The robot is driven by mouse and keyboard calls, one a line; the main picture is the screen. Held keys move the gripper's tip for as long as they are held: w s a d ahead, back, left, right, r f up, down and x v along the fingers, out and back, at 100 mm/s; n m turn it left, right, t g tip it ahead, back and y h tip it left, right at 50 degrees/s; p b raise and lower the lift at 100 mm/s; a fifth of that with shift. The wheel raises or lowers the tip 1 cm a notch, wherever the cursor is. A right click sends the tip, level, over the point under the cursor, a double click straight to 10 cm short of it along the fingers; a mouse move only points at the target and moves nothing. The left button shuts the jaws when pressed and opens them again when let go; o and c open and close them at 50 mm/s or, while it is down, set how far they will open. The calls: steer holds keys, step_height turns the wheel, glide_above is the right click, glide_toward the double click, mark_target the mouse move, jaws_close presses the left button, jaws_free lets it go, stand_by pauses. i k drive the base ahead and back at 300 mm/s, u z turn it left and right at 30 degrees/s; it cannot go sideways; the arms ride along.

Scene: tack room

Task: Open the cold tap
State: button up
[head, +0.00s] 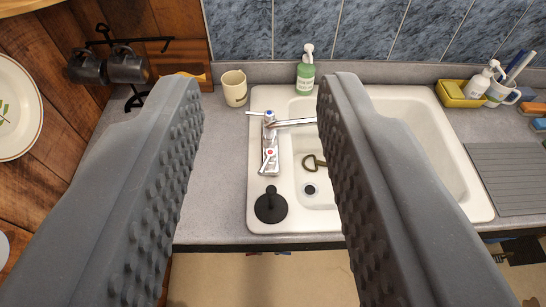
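The chrome tap (270,140) stands on the left rim of the white sink (458,162), its spout reaching right over the basin. Its far end bears a blue mark and a lever, the cold handle (255,113), which points left. Its near end bears a red mark and a lever, the hot handle (265,164), slanting toward the front left. My gripper (264,88) is open and empty. Its two grey, studded fingers show large on either side of the tap, apart from it. The right finger hides part of the basin.
A black round object (271,206) lies on the sink's front left corner. A cream mug (234,88) and a green soap bottle (305,75) stand behind. A brass-coloured object (313,162) is in the basin. The counter left of the sink is mostly clear.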

mark_target(268, 115)
steer(key=u, duration=0.15)
steer(key=i, duration=1.15)
steer(key=u, duration=0.4)
